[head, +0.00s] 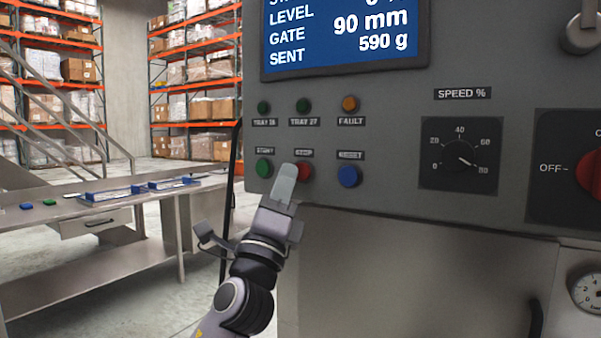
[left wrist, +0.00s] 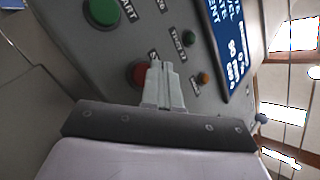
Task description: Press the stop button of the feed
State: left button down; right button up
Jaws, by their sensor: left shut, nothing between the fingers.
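The red stop button (head: 304,172) sits on the grey control panel under a small label, between the green start button (head: 264,168) and the blue reset button (head: 349,176). My left gripper (head: 286,180) is shut and empty, with its fingertips in front of the panel at the stop button's left edge, hiding part of it. In the left wrist view the red button (left wrist: 138,75) shows just left of the closed fingers (left wrist: 157,68), partly covered by them. I cannot tell whether the fingertips touch the button. My right gripper is out of view.
Above the buttons are indicator lamps (head: 303,105) and a blue display (head: 340,32). A speed dial (head: 461,155) and a red rotary switch (head: 588,174) are to the right. A steel table (head: 70,208) with small trays stands at left.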

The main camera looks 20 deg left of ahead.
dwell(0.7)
pick_arm(q)
jog(key=shift+w, duration=0.4)
jog(key=shift+w+d+b, duration=0.1)
jog(key=shift+w+b, duration=0.3)
jog(key=shift+b, duration=0.05)
dwell(0.4)
dwell(0.4)
jog(key=shift+s+p, duration=0.45)
jog(key=shift+s, duration=0.35)
